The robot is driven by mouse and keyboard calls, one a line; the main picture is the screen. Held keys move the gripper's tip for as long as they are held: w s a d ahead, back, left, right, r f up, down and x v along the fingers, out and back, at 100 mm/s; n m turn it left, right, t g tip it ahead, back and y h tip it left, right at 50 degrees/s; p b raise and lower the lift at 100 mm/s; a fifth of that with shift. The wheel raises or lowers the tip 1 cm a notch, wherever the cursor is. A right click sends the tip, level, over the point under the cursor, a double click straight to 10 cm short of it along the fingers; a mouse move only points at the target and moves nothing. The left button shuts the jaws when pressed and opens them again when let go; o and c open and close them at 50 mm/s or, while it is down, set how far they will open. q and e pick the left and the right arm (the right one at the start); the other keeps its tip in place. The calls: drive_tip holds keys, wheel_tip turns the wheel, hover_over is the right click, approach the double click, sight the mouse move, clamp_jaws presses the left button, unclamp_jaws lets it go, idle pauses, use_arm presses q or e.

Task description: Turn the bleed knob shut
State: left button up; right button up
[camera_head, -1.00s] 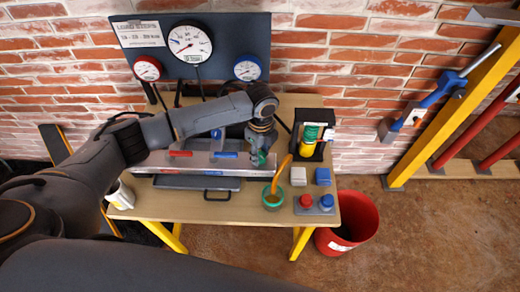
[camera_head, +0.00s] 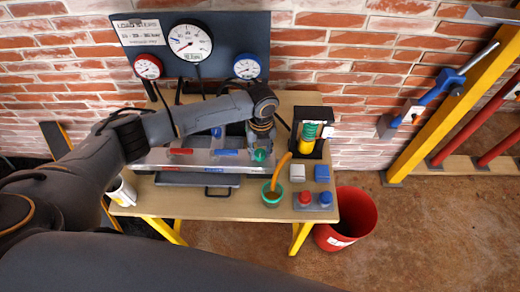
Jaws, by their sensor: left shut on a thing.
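The bleed knob (camera_head: 260,155) is a small green knob at the right end of the grey pump block (camera_head: 160,158) on the table. My left arm reaches in from the left, and my left gripper (camera_head: 261,147) points down onto the knob. It is shut on the knob, with the green showing just below it. The fingers are small and partly hidden from above. A large white gauge (camera_head: 190,43) hangs on the dark panel behind. My right gripper is not in view.
Right of the knob, an orange tube (camera_head: 281,170) hangs into a green-rimmed cup (camera_head: 271,198). Behind it stands a dark holder with a green and yellow cylinder (camera_head: 309,135). A red bin (camera_head: 350,215) stands on the floor.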

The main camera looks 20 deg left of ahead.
sight(261, 153)
use_arm(q)
drive_tip(key=shift+s+m, duration=0.1)
drive_tip(key=shift+m, duration=0.2)
drive_tip(key=o, duration=1.1)
drive_tip(key=shift+o, duration=0.2)
drive_tip(key=shift+r, duration=0.15)
wheel_tip(261, 153, up, 12)
drive_tip(key=shift+d+f, duration=0.1)
drive_tip(key=shift+f, duration=0.1)
